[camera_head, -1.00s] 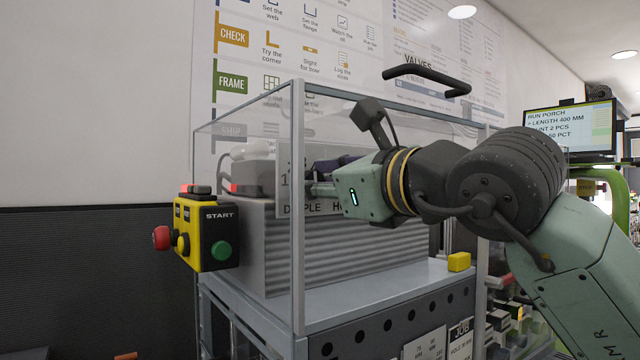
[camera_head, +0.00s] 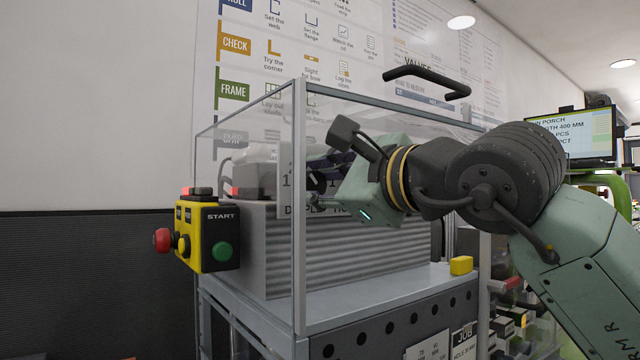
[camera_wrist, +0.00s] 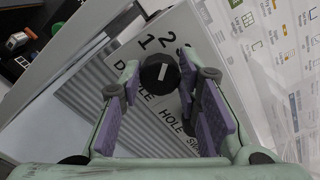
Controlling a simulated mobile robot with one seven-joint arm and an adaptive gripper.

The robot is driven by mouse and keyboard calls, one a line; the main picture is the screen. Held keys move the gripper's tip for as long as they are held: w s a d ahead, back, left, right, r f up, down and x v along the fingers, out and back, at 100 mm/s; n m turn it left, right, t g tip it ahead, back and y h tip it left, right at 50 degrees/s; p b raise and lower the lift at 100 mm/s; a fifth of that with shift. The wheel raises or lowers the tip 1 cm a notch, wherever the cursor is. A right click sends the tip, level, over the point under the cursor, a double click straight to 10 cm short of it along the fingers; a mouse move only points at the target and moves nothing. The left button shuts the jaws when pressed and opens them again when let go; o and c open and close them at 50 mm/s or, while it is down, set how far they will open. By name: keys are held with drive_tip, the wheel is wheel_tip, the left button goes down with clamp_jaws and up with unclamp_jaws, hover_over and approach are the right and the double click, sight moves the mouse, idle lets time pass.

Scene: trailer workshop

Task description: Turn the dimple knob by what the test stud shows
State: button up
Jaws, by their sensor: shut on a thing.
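The dimple knob (camera_wrist: 160,72) is a round black knob with a white pointer line, on a pale label plate (camera_wrist: 185,30) lettered "1", "2" and "DIMPLE HOLE". The line stands nearly upright in the wrist view, with its upper end toward the "2". My gripper (camera_wrist: 160,80) has its fingertips on both sides of the knob and is shut on it, with purple pads further back. In the head view, my gripper (camera_head: 318,199) reaches the plate behind the clear guard, its wrist rolled. I cannot make out the test stud in either view.
A clear guard (camera_head: 250,140) with a metal frame and black handle (camera_head: 425,80) surrounds the machine. A yellow control box (camera_head: 208,235) with a green start button and red stop is at left. A yellow block (camera_head: 461,265) sits on the grey bench (camera_head: 370,292).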

idle(0.4)
drive_tip(key=o, duration=1.1)
drive_tip(key=shift+o, duration=0.2)
drive_tip(key=shift+s, duration=0.1)
drive_tip(key=v, duration=1.2)
